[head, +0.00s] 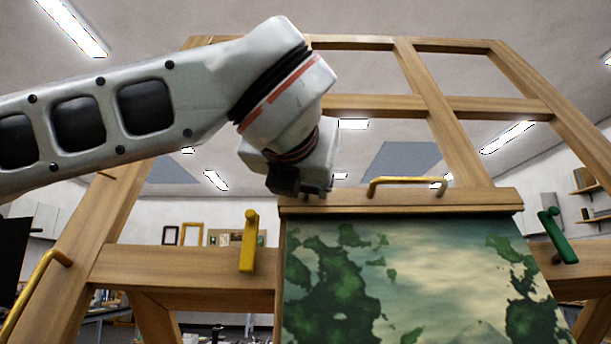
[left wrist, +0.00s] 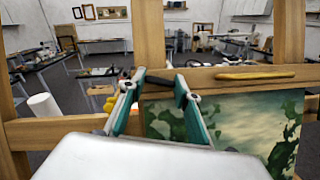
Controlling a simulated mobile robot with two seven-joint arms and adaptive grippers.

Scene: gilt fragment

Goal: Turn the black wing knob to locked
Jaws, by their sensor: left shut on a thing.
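The black wing knob (left wrist: 161,81) shows in the left wrist view as a dark bar at the left end of the easel's wooden crosspiece (left wrist: 225,84). My left gripper (left wrist: 160,77) has its teal fingers on either side of the knob and is shut on it. In the head view my left gripper (head: 312,188) is at the left end of the same crosspiece (head: 460,199), just above the painting. The knob cannot be made out there, behind the gripper. The locked mark is not visible. My right gripper is not in view.
A green and cream painting (head: 430,280) hangs below the crosspiece. A yellow bar handle (head: 405,182) sits on the crosspiece, right of my gripper. A yellow lever (head: 249,240) is left of the painting and a green lever (head: 556,236) right. Easel beams surround the arm.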

